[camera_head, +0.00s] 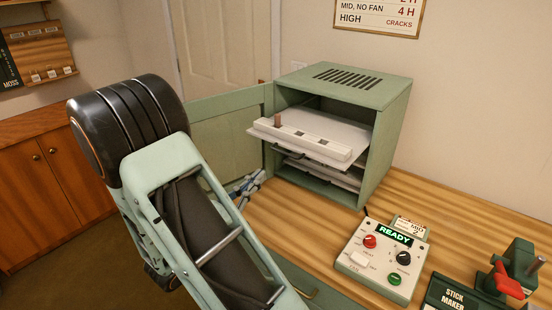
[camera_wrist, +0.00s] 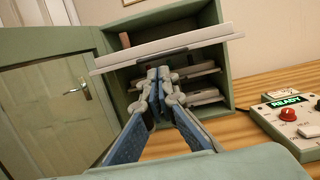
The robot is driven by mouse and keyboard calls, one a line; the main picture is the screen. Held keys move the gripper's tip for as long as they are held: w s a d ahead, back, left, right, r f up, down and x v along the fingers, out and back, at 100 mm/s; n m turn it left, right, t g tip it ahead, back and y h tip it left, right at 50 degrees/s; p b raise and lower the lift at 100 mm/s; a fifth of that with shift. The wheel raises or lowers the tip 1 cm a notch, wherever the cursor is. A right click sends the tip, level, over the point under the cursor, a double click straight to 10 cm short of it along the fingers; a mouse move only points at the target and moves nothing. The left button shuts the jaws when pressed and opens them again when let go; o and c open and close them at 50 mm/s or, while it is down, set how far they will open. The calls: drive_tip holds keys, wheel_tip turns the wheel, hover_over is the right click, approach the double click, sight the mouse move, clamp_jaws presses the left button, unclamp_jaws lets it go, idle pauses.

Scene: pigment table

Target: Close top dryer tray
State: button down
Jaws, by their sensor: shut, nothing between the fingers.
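The green dryer (camera_head: 360,91) stands on the wooden table with its door (camera_head: 232,122) swung open to the left. Its top tray (camera_head: 300,140) is pulled partly out and sticks out past the front opening. A small brown stick stands at the tray's left end. Lower trays (camera_head: 318,172) sit inside the dryer. In the wrist view my gripper (camera_wrist: 158,74) is shut and empty, with its tips just under or at the front edge of the top tray (camera_wrist: 165,50). I cannot tell whether they touch. In the head view the gripper (camera_head: 256,176) shows small, left of the dryer opening.
A control box (camera_head: 382,262) with a READY display stands on the table (camera_head: 460,222) front right of the dryer. A stick maker (camera_head: 470,292) with a red handle is at the far right. Bare tabletop lies between the dryer and the control box.

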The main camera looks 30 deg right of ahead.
sight(315, 129)
drive_tip(key=p+x, duration=0.1)
drive_tip(key=x, duration=0.7)
drive_tip(key=shift+f, duration=0.1)
drive_tip(key=f+x, duration=0.1)
drive_tip(key=x, duration=0.5)
drive_tip(key=f+b+x, duration=0.1)
drive_tip(key=x, duration=0.5)
drive_tip(key=f+b+x, duration=0.1)
drive_tip(key=x, duration=0.5)
drive_tip(key=shift+d+f, duration=0.3)
drive_tip(key=shift+d, duration=0.15)
drive_tip(key=shift+w+d, duration=0.15)
drive_tip(key=shift+d, duration=0.35)
drive_tip(key=shift+r, duration=0.1)
